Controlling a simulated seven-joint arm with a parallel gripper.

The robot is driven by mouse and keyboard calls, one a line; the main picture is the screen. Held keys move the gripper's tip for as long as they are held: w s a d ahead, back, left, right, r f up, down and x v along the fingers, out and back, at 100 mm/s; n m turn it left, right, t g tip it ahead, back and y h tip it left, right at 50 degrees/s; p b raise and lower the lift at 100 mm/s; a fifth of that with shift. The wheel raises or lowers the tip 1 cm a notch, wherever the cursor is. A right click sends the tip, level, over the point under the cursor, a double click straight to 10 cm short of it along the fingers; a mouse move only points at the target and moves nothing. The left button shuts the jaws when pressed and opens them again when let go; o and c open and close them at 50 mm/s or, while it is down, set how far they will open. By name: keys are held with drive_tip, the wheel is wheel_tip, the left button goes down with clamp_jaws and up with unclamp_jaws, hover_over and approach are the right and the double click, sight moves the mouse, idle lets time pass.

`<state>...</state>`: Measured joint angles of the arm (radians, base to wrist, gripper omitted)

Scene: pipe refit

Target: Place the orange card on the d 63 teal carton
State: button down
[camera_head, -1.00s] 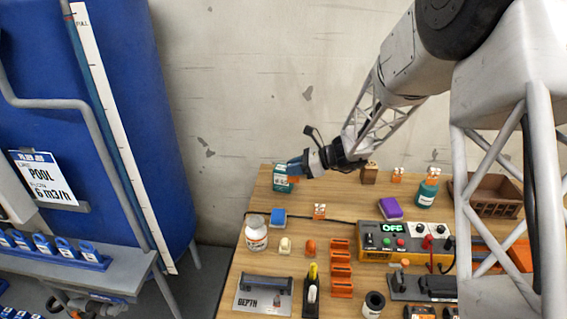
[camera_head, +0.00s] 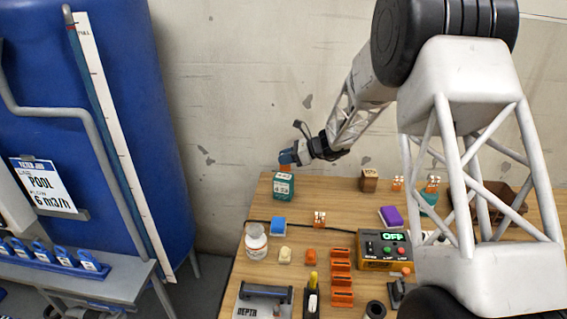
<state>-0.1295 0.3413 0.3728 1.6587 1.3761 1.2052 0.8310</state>
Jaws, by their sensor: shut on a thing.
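The teal carton (camera_head: 283,188) stands upright at the back left of the wooden table, with a white label too small to read surely. My gripper (camera_head: 286,158) is just above it, with blue fingertips shut on the orange card (camera_head: 285,169). Only a small orange part of the card shows, below the fingertips and at the carton's top edge. I cannot tell whether the card touches the carton's top or is still apart from it.
A brown crate (camera_head: 500,200) is partly behind my arm.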

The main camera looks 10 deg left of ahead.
drive_tip(key=shift+w+a+f, duration=0.1)
drive_tip(key=shift+w+a, duration=0.15)
drive_tip(key=shift+w, duration=0.45)
drive_tip(key=shift+w+a, duration=0.2)
drive_tip(key=shift+w, duration=0.45)
drive_tip(key=shift+f, duration=1.8)
drive_tip(key=shift+f, duration=0.15)
drive_tip(key=c, duration=1.1)
unclamp_jaws()
drive_tip(key=shift+o, duration=0.2)
drive_tip(key=shift+r, duration=0.2)
drive_tip(key=v, duration=1.2)
drive_tip(key=shift+d, duration=0.1)
